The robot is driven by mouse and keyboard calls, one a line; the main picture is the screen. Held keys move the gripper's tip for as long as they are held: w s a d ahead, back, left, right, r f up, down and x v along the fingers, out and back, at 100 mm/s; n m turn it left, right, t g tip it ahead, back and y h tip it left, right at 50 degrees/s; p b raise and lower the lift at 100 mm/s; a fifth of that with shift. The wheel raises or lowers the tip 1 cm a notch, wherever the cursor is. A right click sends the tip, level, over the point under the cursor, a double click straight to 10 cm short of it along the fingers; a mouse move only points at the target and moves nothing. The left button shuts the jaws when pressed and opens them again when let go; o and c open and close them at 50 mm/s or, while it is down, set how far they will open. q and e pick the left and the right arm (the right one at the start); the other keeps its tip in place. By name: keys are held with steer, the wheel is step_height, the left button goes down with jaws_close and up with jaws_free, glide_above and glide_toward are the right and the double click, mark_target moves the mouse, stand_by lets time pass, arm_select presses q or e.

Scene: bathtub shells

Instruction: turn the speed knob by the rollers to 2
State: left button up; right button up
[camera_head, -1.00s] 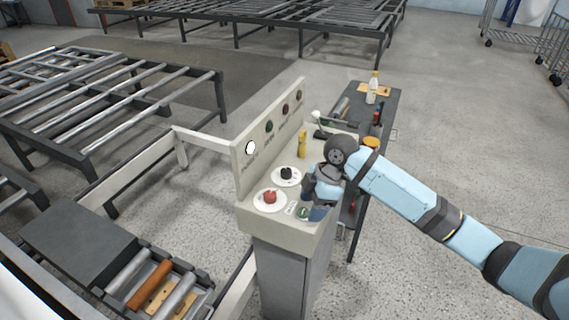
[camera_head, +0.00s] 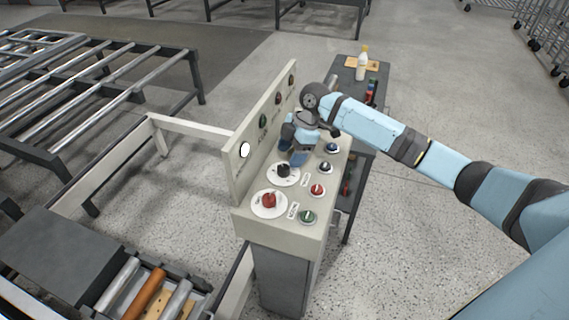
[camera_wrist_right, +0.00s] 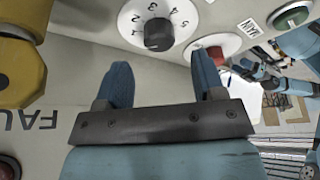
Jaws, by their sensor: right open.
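A black knob (camera_head: 284,170) on a white dial and a red knob (camera_head: 269,199) on another white dial sit on the console top (camera_head: 247,219). The red one is nearer the rollers (camera_head: 146,292). In the right wrist view, numbers 1 to 5 ring the black knob (camera_wrist_right: 158,34); its pointer is not clear. The red knob (camera_wrist_right: 213,56) is partly hidden behind a finger. My right gripper (camera_head: 297,158) is just behind the black knob. In the wrist view, its fingers (camera_wrist_right: 163,84) are apart and empty, not around either knob.
Small blue (camera_head: 331,148), red (camera_head: 317,190) and green (camera_head: 307,216) controls line the console's right side. The upright panel (camera_head: 245,174) bounds its left. A yellow part (camera_wrist_right: 20,72) is close in the wrist view. A dark side table (camera_head: 377,88) holds a bottle (camera_head: 363,61).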

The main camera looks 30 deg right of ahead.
mark_target(284, 167)
steer(key=shift+x, duration=2.35)
steer(key=c, duration=0.9)
